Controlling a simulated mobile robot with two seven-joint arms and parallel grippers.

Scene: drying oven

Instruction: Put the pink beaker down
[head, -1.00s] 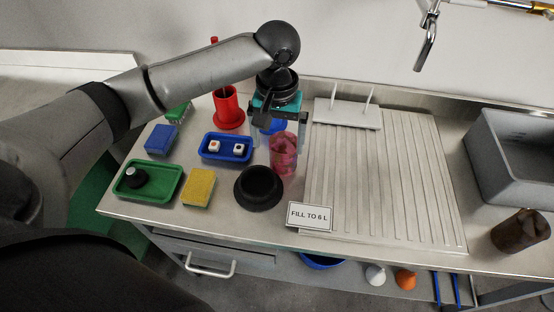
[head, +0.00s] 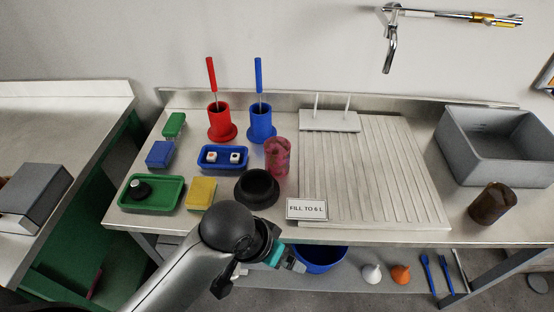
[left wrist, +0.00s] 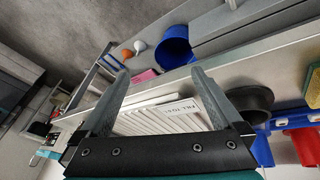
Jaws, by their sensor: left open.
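The pink beaker (head: 278,157) stands upright on the steel worktop (head: 150,217), behind and to the right of the black bowl (head: 257,188) and beside the ribbed drainboard. It looks translucent with darker pink patches. Nothing holds it. My left gripper (head: 296,263) is in front of the worktop's front edge, well apart from the beaker. In the left wrist view my left gripper (left wrist: 160,75) has its fingers spread with nothing between them. I cannot make out the beaker in that view. My right gripper does not show.
A blue tray (head: 207,165) with two small pieces, a yellow sponge (head: 201,193) and a green tray (head: 178,202) lie left of the beaker. Red (head: 221,122) and blue (head: 261,125) holders stand behind. The drainboard (head: 350,216) is bare; a "FILL TO 6 L" sign (head: 307,209) stands at its front.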

